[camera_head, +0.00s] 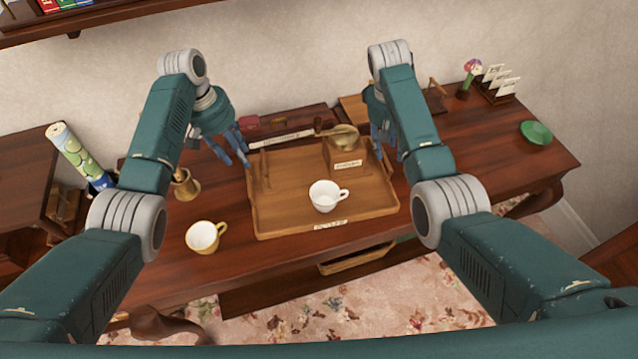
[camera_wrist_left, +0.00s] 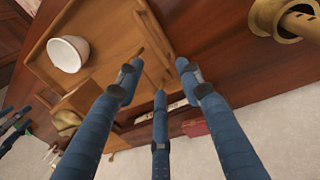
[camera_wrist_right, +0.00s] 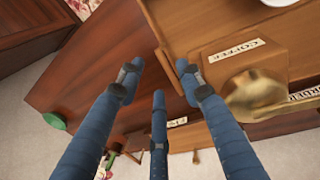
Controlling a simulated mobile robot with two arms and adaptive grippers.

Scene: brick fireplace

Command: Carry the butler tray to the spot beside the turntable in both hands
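The wooden butler tray (camera_head: 285,222) lies on the dark wooden table, carrying a white cup (camera_head: 324,195) and a box-shaped coffee grinder (camera_head: 346,160) with a brass bowl on top. My left gripper (camera_head: 236,160) is open at the tray's left side; in the left wrist view its spread fingers (camera_wrist_left: 158,75) hover around the tray's edge. My right gripper (camera_head: 384,152) is open near the tray's right side; in the right wrist view the tray's edge (camera_wrist_right: 158,30) shows beyond its spread fingers (camera_wrist_right: 158,75). Neither grips anything. I cannot make out the turntable for certain.
A yellowish cup (camera_head: 203,237) and a brass mortar (camera_head: 186,186) stand left of the tray. A red object (camera_head: 249,122) is behind it. A green dish (camera_head: 536,132), a card rack (camera_head: 497,90) and a small flower vase (camera_head: 466,88) are at right. Bare tabletop lies right of the tray.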

